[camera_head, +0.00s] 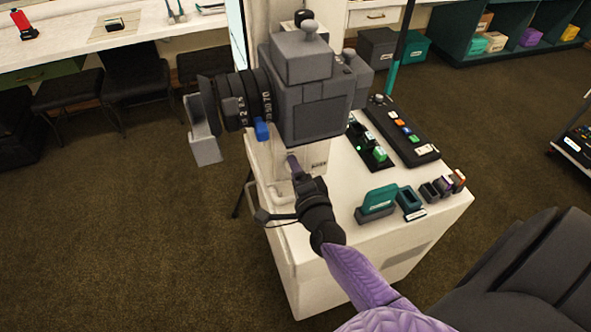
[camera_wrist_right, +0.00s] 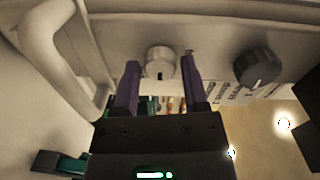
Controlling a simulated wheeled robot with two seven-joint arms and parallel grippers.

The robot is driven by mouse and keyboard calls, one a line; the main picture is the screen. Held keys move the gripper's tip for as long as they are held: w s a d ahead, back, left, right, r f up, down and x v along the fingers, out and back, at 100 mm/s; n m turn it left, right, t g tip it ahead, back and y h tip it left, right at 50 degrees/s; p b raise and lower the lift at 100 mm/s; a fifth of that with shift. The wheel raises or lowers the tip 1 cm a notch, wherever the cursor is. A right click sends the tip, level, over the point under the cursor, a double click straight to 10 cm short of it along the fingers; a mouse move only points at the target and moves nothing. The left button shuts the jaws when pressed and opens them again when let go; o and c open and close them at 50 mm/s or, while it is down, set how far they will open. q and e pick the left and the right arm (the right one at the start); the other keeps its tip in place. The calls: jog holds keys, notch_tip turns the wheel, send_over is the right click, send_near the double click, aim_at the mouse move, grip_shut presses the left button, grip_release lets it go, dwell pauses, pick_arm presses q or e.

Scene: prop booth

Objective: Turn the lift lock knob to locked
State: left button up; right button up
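In the right wrist view a cream round knob (camera_wrist_right: 160,60) with a dark mark at its lower edge sits on a pale panel (camera_wrist_right: 215,32). A dark ridged knob (camera_wrist_right: 258,67) sits to its right, above partly visible printed labels. I cannot read which one is the lift lock knob. My right gripper (camera_wrist_right: 160,72) is open, its two purple fingers on either side of the cream knob with small gaps. I cannot tell whether they touch it. In the head view my right gripper (camera_head: 291,162) reaches the pedestal column (camera_head: 272,160) below the camera; both knobs are hidden there. My left gripper is not in view.
A pale curved handle (camera_wrist_right: 62,55) stands left of the fingers in the wrist view. In the head view a large studio camera (camera_head: 308,95) tops the pedestal. The white cart (camera_head: 365,240) carries button panels (camera_head: 405,130) and small teal and dark holders (camera_head: 376,200).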

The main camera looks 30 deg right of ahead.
jog(key=shift+o, duration=1.2)
jog(key=p+v, duration=0.1)
jog(key=v, duration=0.9)
